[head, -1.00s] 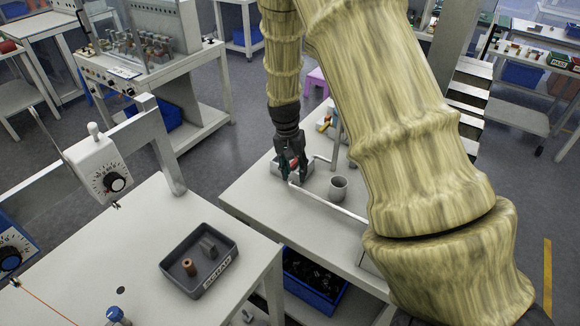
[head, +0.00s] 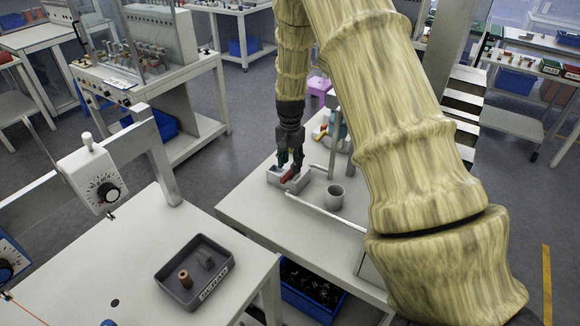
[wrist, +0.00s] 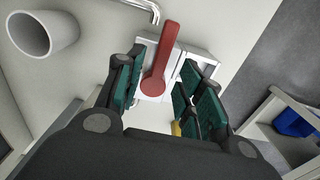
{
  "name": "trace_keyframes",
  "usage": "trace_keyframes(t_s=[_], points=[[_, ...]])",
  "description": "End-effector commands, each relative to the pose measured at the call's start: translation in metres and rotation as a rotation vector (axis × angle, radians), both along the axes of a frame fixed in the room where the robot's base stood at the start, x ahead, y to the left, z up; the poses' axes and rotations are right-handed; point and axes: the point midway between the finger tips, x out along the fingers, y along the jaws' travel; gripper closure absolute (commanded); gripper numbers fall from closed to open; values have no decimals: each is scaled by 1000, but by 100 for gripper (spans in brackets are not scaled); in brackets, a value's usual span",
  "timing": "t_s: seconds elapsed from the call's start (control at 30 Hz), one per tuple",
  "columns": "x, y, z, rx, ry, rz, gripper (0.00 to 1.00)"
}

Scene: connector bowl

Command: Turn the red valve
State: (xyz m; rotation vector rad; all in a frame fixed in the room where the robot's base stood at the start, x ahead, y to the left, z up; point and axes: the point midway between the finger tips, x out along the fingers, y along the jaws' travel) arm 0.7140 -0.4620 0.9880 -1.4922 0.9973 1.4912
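The red valve handle (head: 290,174) sits on a pale block fitting (head: 276,176) on the bench beyond the near table. In the wrist view the red lever (wrist: 165,52) runs from a round hub up to a free rounded end, tilted slightly right. My gripper (head: 290,160) is over the valve in the head view. Gaps show on both sides of the lever. I cannot tell how far the fingertips are above it.
A metal pipe (head: 327,212) runs along the bench toward the right. A dark scrap tray (head: 168,277) is on the near table. A blue bin (head: 308,300) sits under the bench.

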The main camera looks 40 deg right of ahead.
Motion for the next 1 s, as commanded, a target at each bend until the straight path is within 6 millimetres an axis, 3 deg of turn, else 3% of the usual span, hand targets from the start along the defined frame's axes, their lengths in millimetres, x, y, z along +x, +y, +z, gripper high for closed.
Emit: trace_keyframes(t_s=[0.3,0.7,0.73,0.93,1.0], points=[[-1,0,-27,1,2,0,62],[0,0,-33,1,1,0,62],[-1,0,-33,1,1,0,64],[-1,0,-33,0,1,0,100],[-1,-1,-33,0,0,0,100]])
